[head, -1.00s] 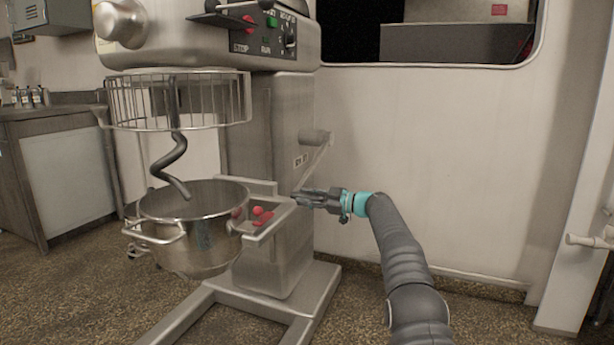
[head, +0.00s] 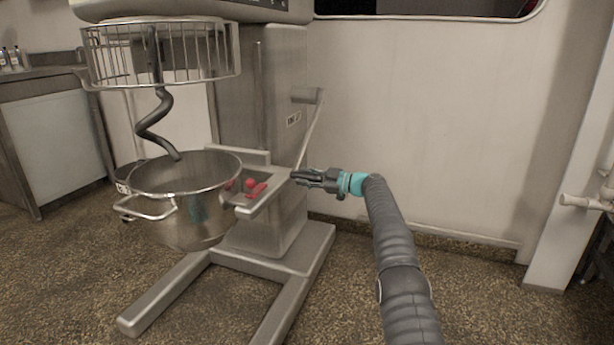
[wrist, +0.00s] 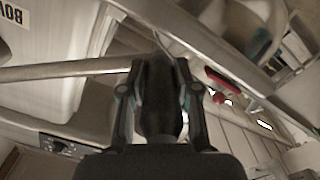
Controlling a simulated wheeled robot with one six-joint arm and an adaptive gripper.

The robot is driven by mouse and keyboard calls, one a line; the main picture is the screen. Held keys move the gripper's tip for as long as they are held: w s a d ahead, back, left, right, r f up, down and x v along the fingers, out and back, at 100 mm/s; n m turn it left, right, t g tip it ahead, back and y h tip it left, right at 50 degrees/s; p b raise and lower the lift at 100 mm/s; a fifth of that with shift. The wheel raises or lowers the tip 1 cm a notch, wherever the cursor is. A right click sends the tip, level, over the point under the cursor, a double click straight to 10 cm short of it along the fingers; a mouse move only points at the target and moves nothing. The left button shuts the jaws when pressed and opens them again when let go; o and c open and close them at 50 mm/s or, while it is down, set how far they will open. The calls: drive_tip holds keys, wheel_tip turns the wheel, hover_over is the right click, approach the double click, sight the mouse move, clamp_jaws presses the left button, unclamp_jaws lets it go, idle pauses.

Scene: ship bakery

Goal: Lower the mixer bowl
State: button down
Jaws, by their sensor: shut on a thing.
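The steel mixer bowl (head: 185,215) sits in its cradle arms on the mixer, below the wire guard (head: 110,58). The dark spiral hook (head: 155,115) hangs above it, its tip near the level of the bowl's rim. A thin lift lever (head: 309,135) slopes down from a hub on the mixer's side. My gripper (head: 300,177) is at the lever's lower end, right of the bowl. In the wrist view, the gripper (wrist: 158,85) is shut on the lever's dark grip, with the metal rod (wrist: 70,70) running off left. The fingers partly hide the grip.
Red clamp parts (head: 257,189) lie on the cradle arm beside the bowl. The mixer's base legs (head: 165,293) spread over the speckled floor. A bare wall (head: 430,120) stands behind my arm. A counter (head: 55,140) is at the far left. Floor at front is free.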

drive_tip(key=shift+w+f, duration=0.15)
drive_tip(key=shift+f, duration=0.05)
idle(0.4)
drive_tip(key=c, duration=0.8)
unclamp_jaws()
drive_tip(key=shift+w+f, duration=0.1)
drive_tip(key=shift+d, duration=0.1)
drive_tip(key=shift+d, duration=0.15)
drive_tip(key=v, duration=1.1)
drive_tip(key=shift+s+d, duration=0.25)
drive_tip(key=shift+d, duration=0.05)
